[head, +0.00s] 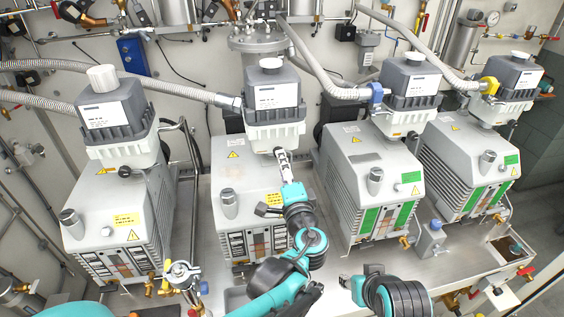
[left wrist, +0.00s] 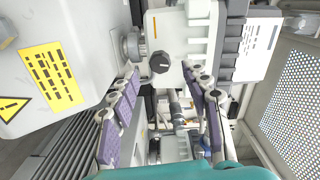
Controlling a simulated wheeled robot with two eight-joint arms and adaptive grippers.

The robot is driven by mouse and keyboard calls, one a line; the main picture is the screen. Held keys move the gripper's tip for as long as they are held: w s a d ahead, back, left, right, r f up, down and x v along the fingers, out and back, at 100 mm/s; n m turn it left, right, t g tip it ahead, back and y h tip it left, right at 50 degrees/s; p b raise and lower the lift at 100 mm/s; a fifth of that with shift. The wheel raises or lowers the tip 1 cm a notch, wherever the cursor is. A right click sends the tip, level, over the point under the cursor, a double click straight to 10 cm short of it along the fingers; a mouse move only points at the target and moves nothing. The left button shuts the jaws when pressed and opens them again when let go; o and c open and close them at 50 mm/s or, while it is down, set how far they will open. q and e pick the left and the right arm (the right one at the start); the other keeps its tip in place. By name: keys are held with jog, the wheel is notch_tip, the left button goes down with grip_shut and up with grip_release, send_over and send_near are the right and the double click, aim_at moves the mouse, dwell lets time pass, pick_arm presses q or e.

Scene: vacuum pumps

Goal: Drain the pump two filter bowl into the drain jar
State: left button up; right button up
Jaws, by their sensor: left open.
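Pump two (head: 238,180), second from the left, is a grey pump with a filter housing (head: 275,105) on top. In the head view my left gripper (head: 282,155) reaches up to the lower front of that housing. The left wrist view shows the pale filter bowl (left wrist: 185,38) with a round black knob (left wrist: 159,62). The left gripper's purple-padded fingers (left wrist: 160,82) are open, with the knob ahead between their tips; contact is not clear. A small grey container with a blue top (head: 432,238) stands before the right pumps; I cannot tell if it is the drain jar. My right gripper (head: 368,282) is low.
Pump one (head: 105,205) stands left, and two more pumps (head: 365,185) and (head: 470,165) stand right. Grey hoses (head: 190,90) run behind the housings. Some bare bench (head: 345,262) shows between the arms.

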pick_arm(q)
jog(key=shift+s+d, duration=0.15)
jog(key=shift+s, duration=0.7)
jog(key=shift+s+d, duration=0.15)
jog(key=shift+s, duration=0.65)
